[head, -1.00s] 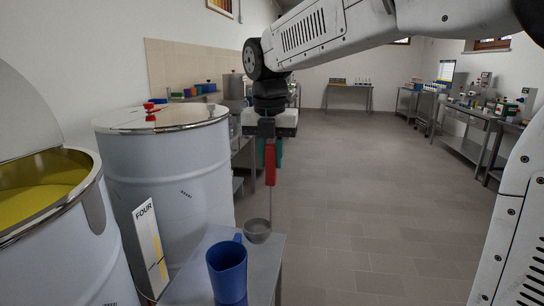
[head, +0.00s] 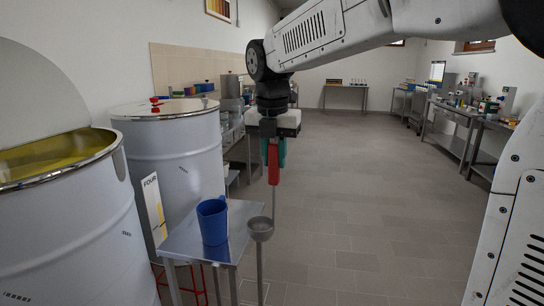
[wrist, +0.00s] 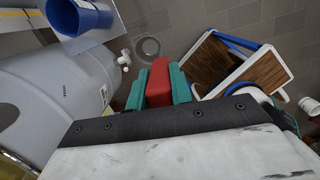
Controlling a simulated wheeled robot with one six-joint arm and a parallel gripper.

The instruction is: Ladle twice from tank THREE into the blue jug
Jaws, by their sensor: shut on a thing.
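My gripper (head: 275,152) is shut on the red handle of the ladle (head: 274,172), which hangs upright. The ladle's grey bowl shows just right of the small table's edge, at about the jug's height in the picture; I see no yellow liquid in it. In the wrist view the red handle (wrist: 159,82) sits between my green fingers. The blue jug (head: 213,222) stands upright on the small metal table; it also shows in the wrist view (wrist: 82,17). Its contents are hidden. An open tank (head: 70,230) with yellow liquid is at left; no number on it is visible.
A lidded tank (head: 175,160) behind the jug has a board reading FOUR (head: 154,205). The small metal table (head: 185,243) stands in front of it. Benches with bottles (head: 455,140) line the right wall. The tiled floor in the middle is clear.

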